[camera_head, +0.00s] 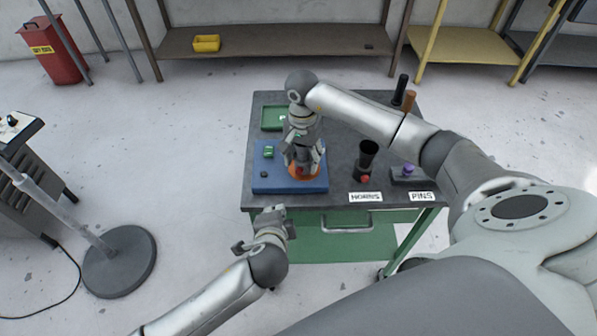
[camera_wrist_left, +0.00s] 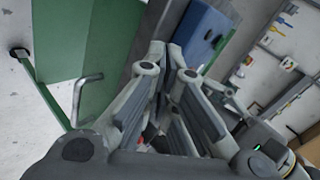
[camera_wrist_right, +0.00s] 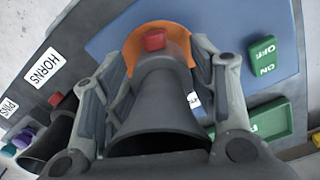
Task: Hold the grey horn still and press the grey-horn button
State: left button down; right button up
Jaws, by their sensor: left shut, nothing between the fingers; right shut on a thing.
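In the right wrist view the grey horn (camera_wrist_right: 160,95) stands with its wide bell toward the camera. Its red button (camera_wrist_right: 154,40) shows at the far end, beside an orange holder (camera_wrist_right: 175,33). My right gripper (camera_wrist_right: 168,75) is shut on the horn, one finger on each side. In the head view my right gripper (camera_head: 302,158) is over the blue board (camera_head: 262,187) and hides most of the horn; the orange holder (camera_head: 306,174) shows beneath. My left gripper (camera_head: 266,228) is shut and empty, in front of the table's near edge and apart from the horn.
A second dark horn (camera_head: 368,152) with a red button stands right of the board. A green on/off switch (camera_head: 268,152) is on the board, and a green tray (camera_head: 270,119) lies behind. A pin block (camera_head: 405,179) is at the right. The drawer handle (camera_head: 347,230) juts out in front.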

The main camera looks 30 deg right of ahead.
aim_at(299, 171)
pick_arm(q)
jog(key=shift+w+d, duration=0.1)
jog(key=shift+w+d+r, duration=0.1)
jog(key=shift+w+d, duration=0.75)
jog(key=shift+d, duration=0.3)
jog(key=shift+w+d+r, duration=0.1)
jog(key=shift+w+d, duration=0.7)
jog(key=shift+d, duration=0.4)
jog(key=shift+w+d, duration=0.85)
jog(key=shift+d, duration=0.3)
jog(key=shift+d, duration=0.1)
jog(key=shift+w+d, duration=0.25)
